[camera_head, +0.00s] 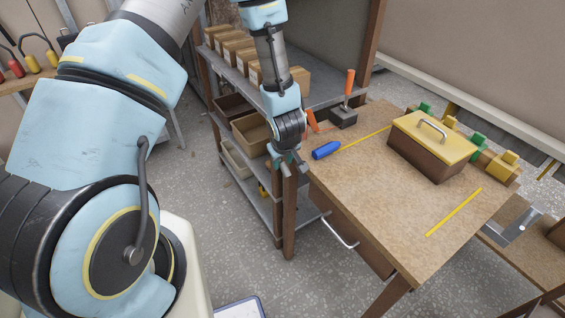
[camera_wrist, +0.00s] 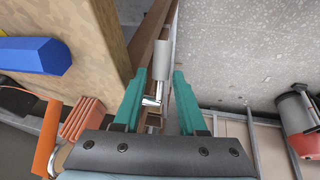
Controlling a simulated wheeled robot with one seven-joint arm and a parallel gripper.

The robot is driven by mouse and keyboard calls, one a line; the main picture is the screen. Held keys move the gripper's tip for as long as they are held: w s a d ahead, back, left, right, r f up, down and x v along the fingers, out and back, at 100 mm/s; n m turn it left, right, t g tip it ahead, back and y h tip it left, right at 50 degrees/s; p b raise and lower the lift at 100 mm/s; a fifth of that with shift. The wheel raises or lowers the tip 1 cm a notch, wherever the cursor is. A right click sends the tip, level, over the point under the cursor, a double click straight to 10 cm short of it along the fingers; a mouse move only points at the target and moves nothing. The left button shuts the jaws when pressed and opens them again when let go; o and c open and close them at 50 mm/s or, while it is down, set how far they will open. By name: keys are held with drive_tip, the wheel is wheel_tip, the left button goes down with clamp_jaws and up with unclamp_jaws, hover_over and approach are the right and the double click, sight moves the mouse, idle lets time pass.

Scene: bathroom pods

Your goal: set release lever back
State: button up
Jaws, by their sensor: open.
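A lever with a grey grip (camera_wrist: 161,58) and a shiny metal elbow shows in the wrist view, mounted along a brown wooden post or rail. My gripper (camera_wrist: 160,74) has its two teal fingers apart, one on each side of the lever, with visible gaps and no clear contact. How deep the lever sits between the fingers I cannot tell. In the head view my gripper (camera_head: 287,166) points down beside the left corner of the wooden table (camera_head: 370,180); the lever is hidden or too small to make out there.
A shelf rack with bins (camera_head: 250,130) stands behind my gripper. A drawer handle (camera_head: 339,233) juts from the table front. The table's near part is mostly clear.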

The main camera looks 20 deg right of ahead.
drive_tip(key=shift+x, duration=1.25)
clamp_jaws()
idle(0.6)
